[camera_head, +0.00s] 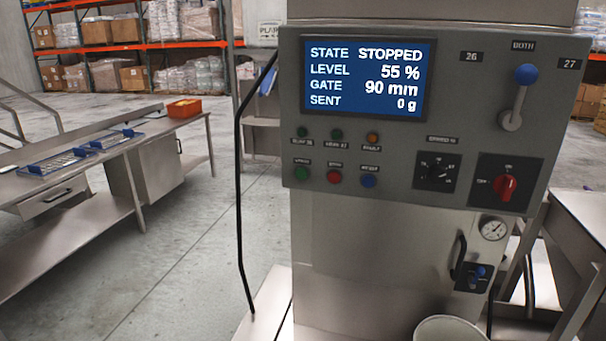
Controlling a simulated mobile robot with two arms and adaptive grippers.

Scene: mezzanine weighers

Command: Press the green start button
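The green start button (302,173) is at the lower left of the grey control panel (450,100), at the left end of a row with a red button (334,177) and a blue button (369,180). Its label is too small to read surely. The panel's screen (368,80) reads STATE STOPPED, LEVEL 55 %, GATE 90 mm, SENT 0 g. Small dark green lamps (337,134) and an amber lamp (373,138) sit above the buttons. Neither of my grippers is in view.
A blue-knobbed lever (526,75), a black dial (437,171) and a red rotary switch (505,187) are on the panel's right. A black cable (238,180) hangs left of it. A bucket (450,328) stands below. A steel bench (75,180) is at left, with open floor between.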

